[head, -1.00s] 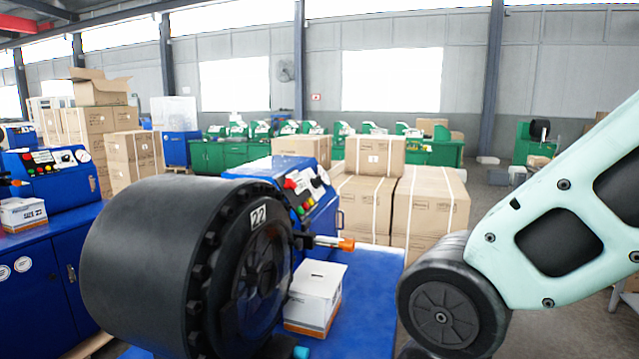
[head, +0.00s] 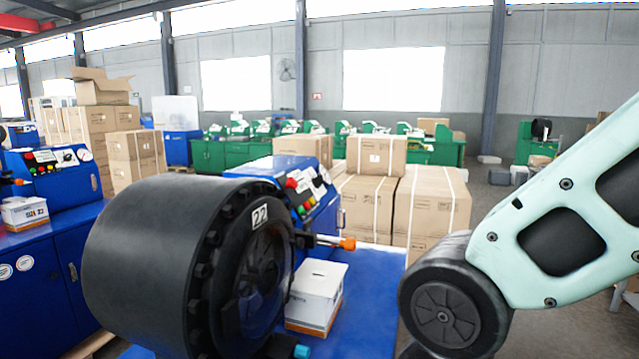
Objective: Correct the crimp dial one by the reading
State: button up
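A crimping machine stands in front of me with a large black round head (head: 140,262) marked with the label "22" (head: 260,215). Its blue control box (head: 262,168) behind the head carries red, yellow and green buttons and round white dials, seen at a steep angle. I cannot read the dials. An orange-tipped rod (head: 347,244) sticks out to the right of the head. My arm (head: 545,225) shows at the right, with a dark round joint at its lower end. My gripper is not in view.
A white box (head: 316,295) stands on the blue bench top (head: 372,290) beside the head. A second blue machine (head: 45,165) with a white box (head: 24,212) is at the left. Cardboard boxes (head: 432,212) are stacked behind. Green machines line the far wall.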

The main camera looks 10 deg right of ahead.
aim_at(318, 181)
jog(key=l+u, duration=0.1)
jog(key=u, duration=0.25)
jog(key=i+l+u, duration=0.1)
jog(key=u, duration=0.25)
jog(key=l+u, duration=0.25)
jog(key=l, duration=0.3)
jog(key=l+u, duration=0.3)
jog(key=l, duration=0.25)
jog(key=l+u, duration=0.1)
jog(key=l, duration=1.4)
